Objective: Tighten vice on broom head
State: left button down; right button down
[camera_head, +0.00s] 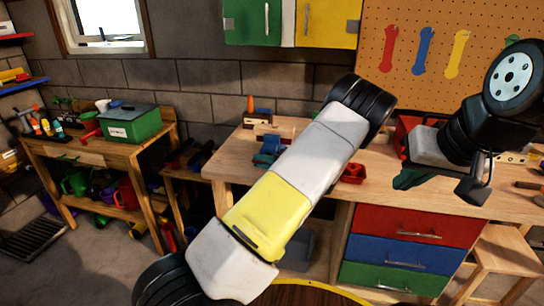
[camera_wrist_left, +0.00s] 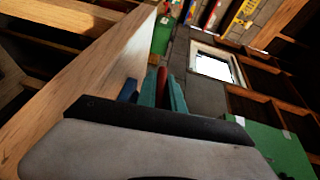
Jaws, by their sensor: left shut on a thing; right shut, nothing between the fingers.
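A blue vice (camera_head: 268,150) stands on the workbench left of the middle in the head view, partly hidden by my left arm. A light wooden piece (camera_head: 290,131) is beside it; I cannot tell whether this is the broom head. A blue part (camera_wrist_left: 128,91) shows beside the fingers. My right gripper (camera_head: 408,180) is shut and empty above the right side of the bench.
The workbench (camera_head: 225,165) has red, blue and green drawers (camera_head: 410,226) below. A red tray (camera_head: 355,173) lies on it. A pegboard (camera_head: 400,85) with coloured wrenches hangs behind. A stool (camera_head: 505,255) stands at lower right. A green box (camera_head: 133,125) is on the left table.

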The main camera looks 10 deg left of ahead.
pick_arm(q)
jog(key=shift+y, duration=0.3)
dwell(0.4)
jog(key=c, duration=1.4)
grip_release()
jog(key=shift+c, duration=0.2)
jog(key=shift+d, duration=0.1)
